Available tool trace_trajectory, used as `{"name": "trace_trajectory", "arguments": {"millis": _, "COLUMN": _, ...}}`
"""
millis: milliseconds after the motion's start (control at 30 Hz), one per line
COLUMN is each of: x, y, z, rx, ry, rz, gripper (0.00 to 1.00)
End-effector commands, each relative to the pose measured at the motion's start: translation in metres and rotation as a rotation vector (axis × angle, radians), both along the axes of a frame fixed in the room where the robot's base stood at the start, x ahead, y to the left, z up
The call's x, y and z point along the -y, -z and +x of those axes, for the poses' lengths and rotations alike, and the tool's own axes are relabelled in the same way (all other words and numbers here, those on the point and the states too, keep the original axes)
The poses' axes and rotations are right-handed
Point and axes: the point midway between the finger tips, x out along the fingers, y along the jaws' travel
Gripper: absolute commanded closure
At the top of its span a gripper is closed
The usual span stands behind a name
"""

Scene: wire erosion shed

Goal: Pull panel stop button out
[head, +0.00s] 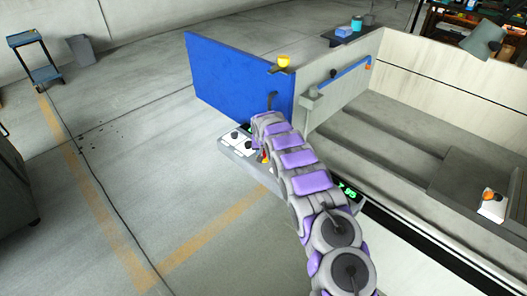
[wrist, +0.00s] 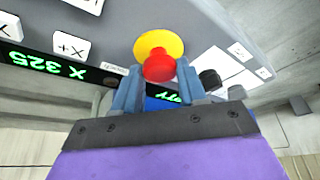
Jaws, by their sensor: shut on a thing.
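The panel stop button (wrist: 159,67) is a red mushroom head on a round yellow base (wrist: 152,42), seen in the wrist view on the underside-facing grey control panel (wrist: 205,28). My gripper (wrist: 157,74) has one blue-grey finger on each side of the red head and is shut on it. How far the head stands out from the yellow base is hard to tell. In the head view the panel (head: 232,148) shows beside my arm, which hides most of the gripper and button.
Green digit readouts (wrist: 50,68) and white keys (wrist: 72,46) lie left of the button. A black knob (wrist: 209,79) is close to the right finger. In the head view a blue panel (head: 235,78) and the pale tank wall (head: 335,70) stand behind the arm.

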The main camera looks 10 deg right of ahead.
Motion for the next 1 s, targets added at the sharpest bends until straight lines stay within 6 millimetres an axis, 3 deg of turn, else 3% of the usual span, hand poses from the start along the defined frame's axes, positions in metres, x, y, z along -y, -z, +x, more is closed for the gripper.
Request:
{"name": "trace_trajectory", "arguments": {"millis": 633, "x": -0.001, "y": -0.016, "z": 0.001, "rx": 0.008, "ry": -0.001, "rz": -0.001, "gripper": 1.00}}
{"name": "trace_trajectory", "arguments": {"millis": 667, "x": -0.001, "y": -0.016, "z": 0.001, "rx": 0.008, "ry": -0.001, "rz": -0.001, "gripper": 0.57}}
{"name": "trace_trajectory", "arguments": {"millis": 900, "x": 0.000, "y": -0.013, "z": 0.001, "rx": 0.002, "ry": -0.001, "rz": -0.001, "gripper": 0.34}}
{"name": "trace_trajectory", "arguments": {"millis": 1000, "x": 0.000, "y": -0.012, "z": 0.000, "rx": 0.001, "ry": -0.001, "rz": -0.001, "gripper": 0.34}}
